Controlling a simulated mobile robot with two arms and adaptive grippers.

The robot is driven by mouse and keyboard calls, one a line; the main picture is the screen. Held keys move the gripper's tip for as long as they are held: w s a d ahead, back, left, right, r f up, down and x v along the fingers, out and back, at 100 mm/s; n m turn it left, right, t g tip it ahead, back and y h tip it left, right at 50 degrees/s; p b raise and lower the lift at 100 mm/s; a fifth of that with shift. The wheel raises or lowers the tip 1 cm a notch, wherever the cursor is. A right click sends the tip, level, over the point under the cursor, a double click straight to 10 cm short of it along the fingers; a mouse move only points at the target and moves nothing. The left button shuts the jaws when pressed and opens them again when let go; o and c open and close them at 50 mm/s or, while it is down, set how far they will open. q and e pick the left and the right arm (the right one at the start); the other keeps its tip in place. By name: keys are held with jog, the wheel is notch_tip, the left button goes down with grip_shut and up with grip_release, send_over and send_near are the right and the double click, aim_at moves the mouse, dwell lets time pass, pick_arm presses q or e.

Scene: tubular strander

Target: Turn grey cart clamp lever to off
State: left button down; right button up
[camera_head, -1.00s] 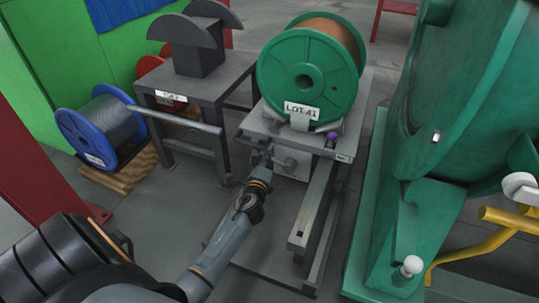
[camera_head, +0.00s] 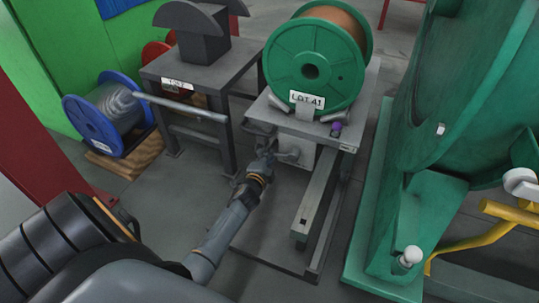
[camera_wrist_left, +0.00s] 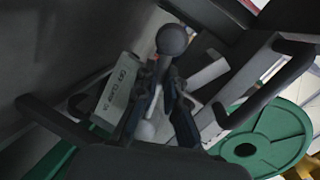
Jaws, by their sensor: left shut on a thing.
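The grey cart (camera_head: 365,105) carries a large green reel (camera_head: 290,62) marked LOT 41. My left gripper (camera_head: 270,150) is low at the cart's near side, below its top. The left wrist view shows my left gripper (camera_wrist_left: 162,95) shut on the clamp lever. The lever's dark ball knob (camera_wrist_left: 172,40) shows beyond the fingers. A pale plate with OFF, CLAMP and ON lettering (camera_wrist_left: 118,85) lies beside the fingers. The lever's exact angle is hard to read. My right gripper is not in view.
A grey stand (camera_head: 215,68) with a bar jutting out is left of the cart, near a blue spool (camera_head: 92,125). A purple knob (camera_head: 336,128) is on the cart's front right corner. Green machinery (camera_head: 440,190) and a yellow rail (camera_head: 485,237) are at the right.

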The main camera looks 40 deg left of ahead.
pick_arm(q)
jog(key=shift+f, duration=0.1)
dwell(0.3)
jog(key=c, duration=1.4)
grip_release()
jog(key=shift+s, duration=0.1)
jog(key=v, duration=1.2)
